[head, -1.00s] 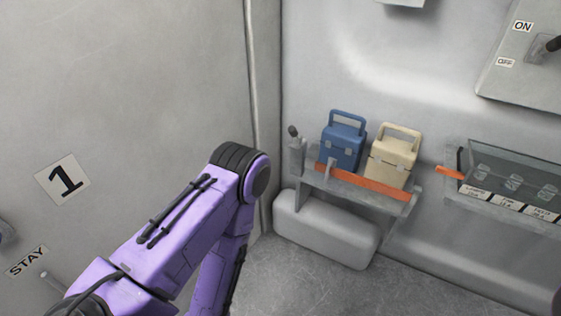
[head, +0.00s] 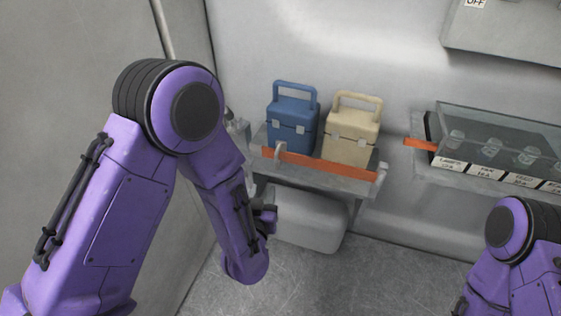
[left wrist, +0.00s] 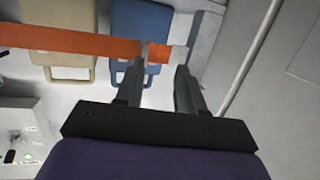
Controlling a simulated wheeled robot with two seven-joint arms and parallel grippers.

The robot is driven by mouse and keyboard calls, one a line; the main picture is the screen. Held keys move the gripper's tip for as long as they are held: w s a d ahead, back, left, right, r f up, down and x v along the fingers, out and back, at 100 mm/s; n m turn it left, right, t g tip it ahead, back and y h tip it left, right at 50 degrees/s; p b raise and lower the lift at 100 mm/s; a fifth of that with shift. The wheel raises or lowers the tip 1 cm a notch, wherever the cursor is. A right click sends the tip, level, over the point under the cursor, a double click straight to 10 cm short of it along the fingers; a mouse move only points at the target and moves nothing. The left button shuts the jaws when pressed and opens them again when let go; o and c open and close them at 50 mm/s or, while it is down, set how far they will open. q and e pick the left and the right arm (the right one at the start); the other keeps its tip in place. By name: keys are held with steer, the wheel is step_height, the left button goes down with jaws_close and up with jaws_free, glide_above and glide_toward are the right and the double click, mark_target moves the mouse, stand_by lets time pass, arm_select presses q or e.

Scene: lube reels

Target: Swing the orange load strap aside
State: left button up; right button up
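The orange load strap (head: 320,164) runs across the front of the shelf, before a blue case (head: 293,118) and a cream case (head: 350,135). A small grey latch piece (head: 280,151) stands near the strap's left end. In the left wrist view, which looks upside down, the strap (left wrist: 70,43) crosses from the left edge to near my fingertips. My left gripper (left wrist: 160,68) is open, its two fingers apart near the strap's end; whether they touch it I cannot tell. In the head view my left forearm largely hides this gripper. My right gripper is out of view.
A glass-covered tray (head: 485,145) with labels and an orange tab (head: 421,143) is on the wall at right. A rounded grey box (head: 310,222) sits below the shelf. The floor (head: 340,285) in front is clear. My right arm shows at lower right.

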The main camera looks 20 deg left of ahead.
arm_select(q)
steer(key=t, duration=0.2)
glide_toward(276, 156)
steer(key=w, duration=0.5)
steer(key=w+a, duration=0.1)
steer(key=w, duration=0.2)
steer(key=w+a, duration=0.1)
steer(key=w, duration=0.3)
steer(key=shift+w+f, duration=0.15)
steer(key=shift+f, duration=0.05)
steer(key=shift+c, duration=0.3)
jaws_close()
